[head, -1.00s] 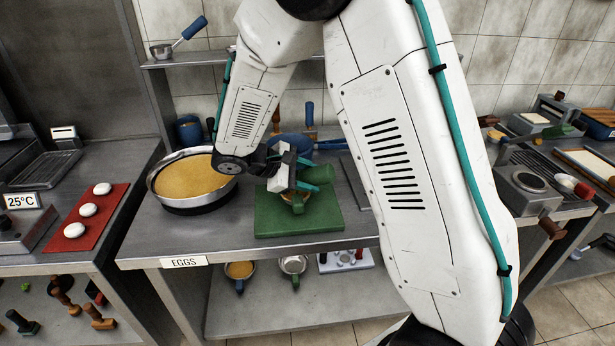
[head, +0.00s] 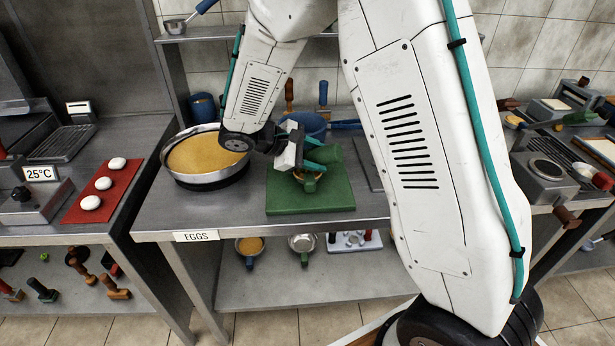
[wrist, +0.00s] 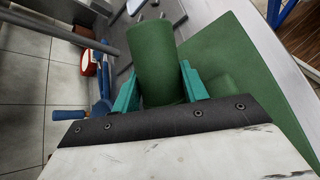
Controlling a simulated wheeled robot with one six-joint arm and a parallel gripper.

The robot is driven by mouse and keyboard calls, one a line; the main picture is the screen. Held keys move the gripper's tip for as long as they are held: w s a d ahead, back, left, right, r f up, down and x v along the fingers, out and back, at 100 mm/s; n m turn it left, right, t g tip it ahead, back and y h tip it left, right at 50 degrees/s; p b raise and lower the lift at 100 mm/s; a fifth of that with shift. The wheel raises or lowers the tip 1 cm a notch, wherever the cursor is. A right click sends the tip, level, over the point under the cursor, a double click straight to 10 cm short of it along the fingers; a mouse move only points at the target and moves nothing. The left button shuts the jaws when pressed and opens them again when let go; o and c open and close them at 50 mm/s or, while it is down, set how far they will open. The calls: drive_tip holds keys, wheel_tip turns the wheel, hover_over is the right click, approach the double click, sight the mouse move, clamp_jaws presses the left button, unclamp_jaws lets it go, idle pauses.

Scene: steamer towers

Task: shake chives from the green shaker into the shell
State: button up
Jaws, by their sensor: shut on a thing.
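The green shaker (wrist: 158,62) is a plain green cylinder between the two teal fingers of my gripper (wrist: 160,90) in the wrist view. In the head view my gripper (head: 315,160) holds the shaker (head: 330,153) tilted, low above the green board (head: 335,200). A small tan, round-rimmed cup (head: 309,184), which seems to be the shell, sits on the board just below the gripper. The fingers partly cover it, and its inside is not clear. I cannot tell whether any chives are falling.
A pan of yellow mix (head: 205,155) stands left of the board. A blue pan (head: 310,122) lies behind the gripper. A red mat (head: 100,190) with white rounds is on the left counter. The counter in front of the board is narrow but clear.

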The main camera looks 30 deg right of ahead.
drive_tip(key=shift+s+d, duration=0.25)
drive_tip(key=shift+d, duration=0.35)
drive_tip(key=shift+r, duration=0.1)
drive_tip(key=shift+r+m+t+y, duration=0.45)
drive_tip(key=shift+t+y, duration=0.15)
drive_tip(key=shift+y, duration=0.2)
drive_tip(key=shift+r+t+y, duration=0.1)
drive_tip(key=shift+t+y, duration=0.3)
drive_tip(key=shift+r+m+t+y, duration=0.55)
drive_tip(key=shift+t+y, duration=0.15)
drive_tip(key=shift+y, duration=0.3)
